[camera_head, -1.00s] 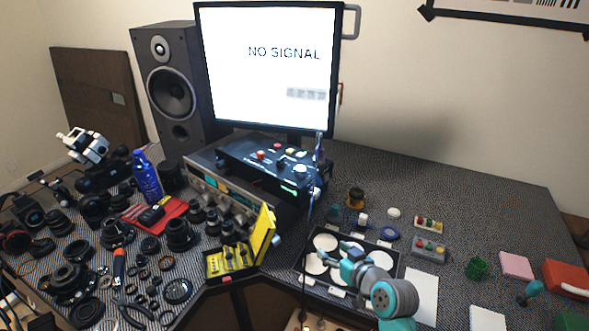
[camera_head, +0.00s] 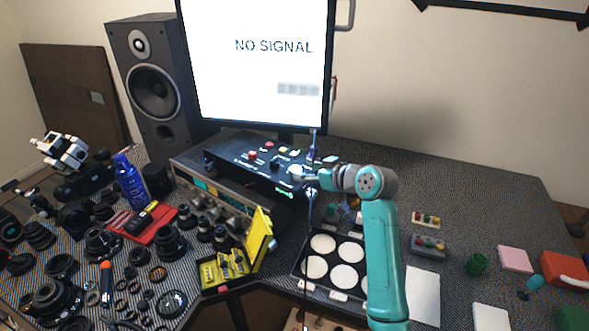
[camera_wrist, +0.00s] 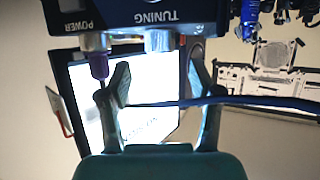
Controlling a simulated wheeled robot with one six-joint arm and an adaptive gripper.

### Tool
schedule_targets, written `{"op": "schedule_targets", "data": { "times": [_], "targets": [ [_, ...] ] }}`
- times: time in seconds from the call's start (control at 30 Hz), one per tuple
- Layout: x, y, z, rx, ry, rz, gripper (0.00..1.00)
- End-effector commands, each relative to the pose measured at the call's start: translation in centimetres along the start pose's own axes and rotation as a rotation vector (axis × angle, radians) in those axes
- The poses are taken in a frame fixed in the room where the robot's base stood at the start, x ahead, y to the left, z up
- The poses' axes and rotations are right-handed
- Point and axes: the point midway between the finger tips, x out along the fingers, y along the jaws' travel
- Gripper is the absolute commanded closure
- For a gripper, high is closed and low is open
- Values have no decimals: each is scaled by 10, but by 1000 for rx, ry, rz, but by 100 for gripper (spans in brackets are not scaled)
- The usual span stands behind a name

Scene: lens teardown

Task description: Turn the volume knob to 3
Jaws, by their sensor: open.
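The black control box (camera_head: 245,158) stands on top of a silver receiver below the monitor. Its top carries several small knobs and buttons, too small to read in the head view. My gripper (camera_head: 302,174) is at the box's right end. In the wrist view my gripper (camera_wrist: 158,82) is open, its two fingers apart with nothing clamped between them. The box's front edge there shows inverted labels TUNING and POWER, with a silver tuning knob (camera_wrist: 158,40) just beyond the fingertips. A purple plug (camera_wrist: 98,62) is beside the left finger. I cannot tell which knob is the volume knob.
A blue cable (camera_wrist: 240,100) crosses by the fingers. The monitor (camera_head: 258,60) stands behind the box. A yellow case (camera_head: 258,240), lenses and a tray of white discs (camera_head: 300,275) crowd the front. The back right of the table is mostly clear.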

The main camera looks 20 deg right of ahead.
Motion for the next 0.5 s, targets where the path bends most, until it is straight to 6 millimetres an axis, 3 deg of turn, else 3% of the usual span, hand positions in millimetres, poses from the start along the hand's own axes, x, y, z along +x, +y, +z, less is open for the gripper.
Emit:
{"op": "schedule_targets", "data": {
  "times": [0.2,0.5],
  "targets": [
    [39,-1,0,0,-2,-1,36],
    [65,0,1,0,-1,0,36]
  ]
}}
